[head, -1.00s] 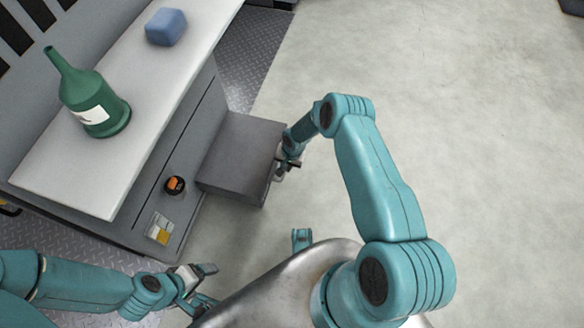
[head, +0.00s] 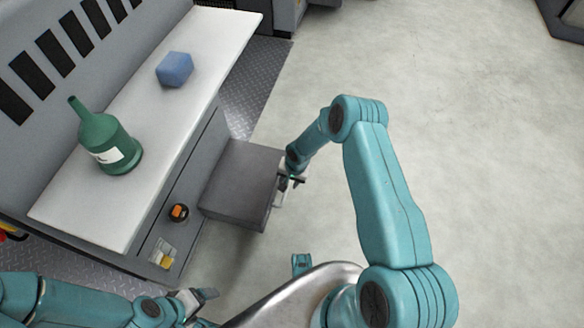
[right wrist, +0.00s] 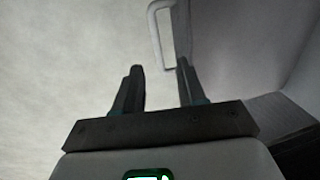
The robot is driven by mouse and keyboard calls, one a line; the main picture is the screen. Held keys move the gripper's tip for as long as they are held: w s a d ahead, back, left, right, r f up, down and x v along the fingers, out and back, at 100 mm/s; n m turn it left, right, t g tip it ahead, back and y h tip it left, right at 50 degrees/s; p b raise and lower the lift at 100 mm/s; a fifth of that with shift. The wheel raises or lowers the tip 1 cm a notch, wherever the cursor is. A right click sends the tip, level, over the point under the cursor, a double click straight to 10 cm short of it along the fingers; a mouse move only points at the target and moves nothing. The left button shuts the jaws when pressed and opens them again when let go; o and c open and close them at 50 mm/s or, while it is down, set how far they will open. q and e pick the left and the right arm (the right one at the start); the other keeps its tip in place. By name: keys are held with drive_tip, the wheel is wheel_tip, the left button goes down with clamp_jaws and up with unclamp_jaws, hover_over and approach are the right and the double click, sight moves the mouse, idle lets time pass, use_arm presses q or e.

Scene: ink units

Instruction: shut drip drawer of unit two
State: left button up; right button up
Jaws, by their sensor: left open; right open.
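The drip drawer (head: 240,180), a grey box, stands pulled out from the front of the grey unit (head: 205,140). No unit number is readable. My right gripper (head: 287,190) is at the drawer's outer front face. In the right wrist view my right gripper (right wrist: 160,78) is open with nothing in its jaws. A pale looped handle (right wrist: 153,30) on the drawer front (right wrist: 235,45) lies just beyond the fingertips, roughly between them; contact cannot be told. My left gripper (head: 200,302) is open and empty, low in the head view, away from the drawer.
A green bottle (head: 105,145) and a blue block (head: 174,69) stand on the unit's white top (head: 75,205). An orange knob (head: 179,212) sits on the front panel left of the drawer. Open pale floor (head: 470,120) lies to the right.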

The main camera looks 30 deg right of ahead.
wheel_tip(320, 180, up, 7)
drive_tip(key=s+p, duration=0.1)
drive_tip(key=shift+d, duration=0.4)
